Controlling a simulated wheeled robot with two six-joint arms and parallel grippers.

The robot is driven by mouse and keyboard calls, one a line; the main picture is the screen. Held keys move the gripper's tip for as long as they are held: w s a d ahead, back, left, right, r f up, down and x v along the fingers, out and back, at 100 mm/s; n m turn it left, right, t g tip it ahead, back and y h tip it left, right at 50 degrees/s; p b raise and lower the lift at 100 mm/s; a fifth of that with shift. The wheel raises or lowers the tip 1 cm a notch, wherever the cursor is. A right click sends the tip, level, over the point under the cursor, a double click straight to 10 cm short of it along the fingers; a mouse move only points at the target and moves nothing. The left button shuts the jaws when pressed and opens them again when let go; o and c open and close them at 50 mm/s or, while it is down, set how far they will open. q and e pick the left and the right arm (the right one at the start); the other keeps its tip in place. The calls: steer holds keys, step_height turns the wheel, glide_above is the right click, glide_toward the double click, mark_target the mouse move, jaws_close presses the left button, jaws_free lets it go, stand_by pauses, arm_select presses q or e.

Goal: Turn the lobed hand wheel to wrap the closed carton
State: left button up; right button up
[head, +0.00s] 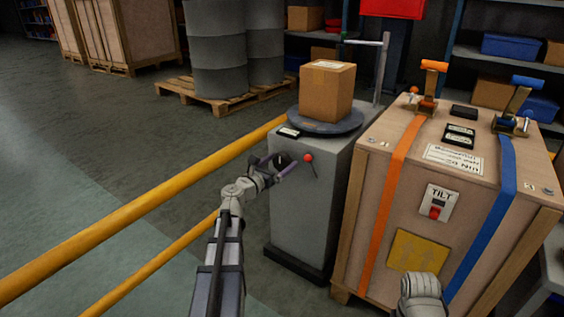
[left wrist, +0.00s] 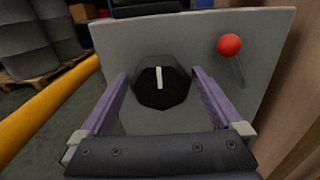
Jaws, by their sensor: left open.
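The closed brown carton (head: 327,92) sits on a round dark turntable (head: 331,124) on top of a grey pedestal. The dark lobed hand wheel (head: 283,160) is on the pedestal's front face. In the left wrist view the hand wheel (left wrist: 161,88) shows a white upright mark. My left gripper (head: 274,167) is open in front of it. In the left wrist view, its two purple fingers (left wrist: 160,76) lie to either side of the wheel, and I cannot tell whether they touch it. My right gripper is out of view; only part of my right arm shows at bottom right.
A red-knobbed lever (head: 308,157) is close right of the wheel; its red ball (left wrist: 229,44) also shows in the left wrist view. A large strapped wooden crate (head: 380,205) stands close right of the pedestal (head: 300,215). Yellow rails (head: 150,207) run along the left.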

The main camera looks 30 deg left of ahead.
arm_select(q)
steer(key=shift+w, duration=0.6)
steer(key=c, duration=1.1)
steer(key=shift+o, duration=0.2)
steer(key=shift+m, duration=0.3)
steer(key=m, duration=0.6)
steer(key=shift+d+f, duration=0.1)
steer(key=shift+d, duration=0.15)
steer(key=m, duration=0.6)
steer(key=shift+d+f, duration=0.1)
steer(key=shift+d, duration=0.05)
steer(key=shift+m, duration=0.4)
